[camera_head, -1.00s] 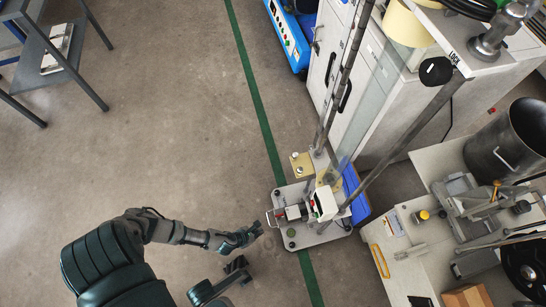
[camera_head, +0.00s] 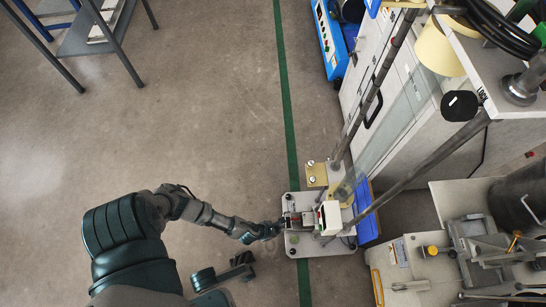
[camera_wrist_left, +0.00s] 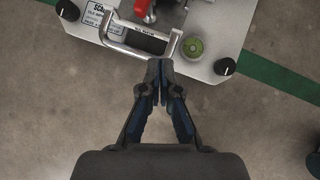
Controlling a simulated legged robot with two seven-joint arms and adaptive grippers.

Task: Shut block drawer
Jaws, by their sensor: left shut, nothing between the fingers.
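The block drawer (camera_head: 296,220) is low on the front of the tile testing machine, above its grey base plate (camera_head: 305,247). Its U-shaped metal handle (camera_wrist_left: 118,45) faces me in the left wrist view, with a dark gap behind the front bar. My left gripper (camera_head: 279,228) is at the handle side of the machine. In the left wrist view its fingertips (camera_wrist_left: 160,66) are together and empty, at the right part of the handle bar. I cannot tell whether they touch it. How far the drawer stands out is unclear.
Two slanting metal posts (camera_head: 425,166) rise from the machine beside a clear panel. A white cabinet (camera_head: 385,125) stands behind, and a bench with tools (camera_head: 415,255) stands at right. A metal rack (camera_head: 100,35) is at upper left. The floor at left is clear.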

